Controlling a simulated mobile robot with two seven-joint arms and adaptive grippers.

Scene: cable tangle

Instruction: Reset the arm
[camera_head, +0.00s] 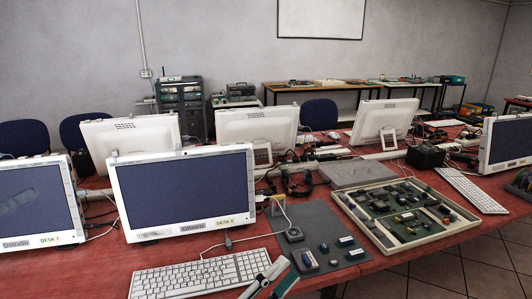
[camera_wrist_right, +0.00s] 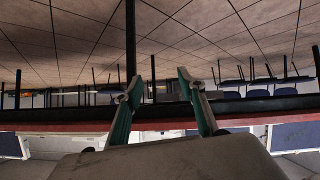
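My left gripper (camera_head: 289,267) shows at the bottom edge of the head view, in front of the keyboard's right end. The right gripper is not visible in the head view. The wrist picture appears upside down, with the tiled floor at its top and a red table edge (camera_wrist_right: 60,127) across it.
The red table (camera_head: 110,266) carries a front monitor (camera_head: 185,190), a white keyboard (camera_head: 200,274), a grey mat (camera_head: 318,222) with small parts and a tray (camera_head: 458,236) of circuit boards. Cables lie among the monitors. Open floor (camera_head: 440,272) shows at the lower right.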

